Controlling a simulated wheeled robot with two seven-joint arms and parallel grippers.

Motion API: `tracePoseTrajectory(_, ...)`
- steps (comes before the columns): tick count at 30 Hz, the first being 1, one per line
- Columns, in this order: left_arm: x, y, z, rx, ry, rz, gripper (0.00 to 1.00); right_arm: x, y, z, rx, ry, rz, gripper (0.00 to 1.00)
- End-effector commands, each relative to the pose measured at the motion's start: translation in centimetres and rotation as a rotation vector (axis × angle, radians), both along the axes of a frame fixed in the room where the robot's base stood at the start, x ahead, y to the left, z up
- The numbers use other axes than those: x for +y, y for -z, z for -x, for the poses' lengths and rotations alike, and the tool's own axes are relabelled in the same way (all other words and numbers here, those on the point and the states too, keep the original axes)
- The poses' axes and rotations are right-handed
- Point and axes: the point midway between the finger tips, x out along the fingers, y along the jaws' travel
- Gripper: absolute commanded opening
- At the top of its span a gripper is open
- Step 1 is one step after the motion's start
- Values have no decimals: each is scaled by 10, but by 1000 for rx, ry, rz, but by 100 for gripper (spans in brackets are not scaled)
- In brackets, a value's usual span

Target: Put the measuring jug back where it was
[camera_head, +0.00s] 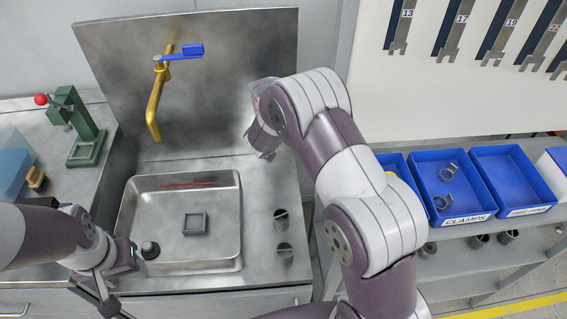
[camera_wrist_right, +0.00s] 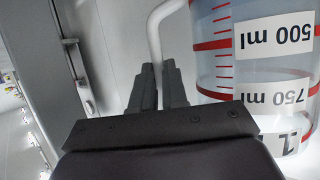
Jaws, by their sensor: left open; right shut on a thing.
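The measuring jug (camera_wrist_right: 225,45) shows close up in the right wrist view. It is clear, with red lines, white 500 ml and 750 ml labels that read upside down there, and a white handle (camera_wrist_right: 158,28). My right gripper (camera_wrist_right: 158,80) is shut on the handle. In the head view my right arm hides most of the jug; a small clear, red-marked part (camera_head: 261,85) shows beside the wrist, in front of the steel back panel. My left gripper (camera_head: 118,278) is open at the left front of the sink tray, with nothing seen in it.
The steel tray (camera_head: 228,225) holds a small square grey piece and a dark knob. A brass tap (camera_head: 155,105) with a blue lever hangs over it. Two grey cylindrical parts stand right of the tray. A green press (camera_head: 88,135) stands left; blue bins (camera_head: 510,175) line the right shelf.

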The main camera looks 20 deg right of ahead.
Motion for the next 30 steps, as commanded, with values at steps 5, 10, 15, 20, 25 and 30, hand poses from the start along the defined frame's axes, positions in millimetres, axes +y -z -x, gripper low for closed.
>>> tracePoseTrajectory(5, 0, 17, 0, 0, 0, 0, 54, 0, 16, 0, -3, 0, 0, 0)
tracePoseTrajectory(10, 0, 36, 0, 0, 0, 0, 54, 0, 35, -1, -3, 0, 0, 0)
tracePoseTrajectory(15, 0, 64, 0, 0, 0, 0, 54, 0, 63, 0, -3, 0, 0, 0)
tracePoseTrajectory(20, 0, 89, 0, 0, 0, 0, 54, 0, 88, 0, -3, 0, 0, 0)
tracePoseTrajectory(25, 0, 103, 0, 0, 0, 0, 54, 0, 105, 0, -3, 1, 0, 0)
tracePoseTrajectory(30, 0, 106, 0, 0, 0, 0, 54, 0, 141, 0, 1, 0, 1, 0)
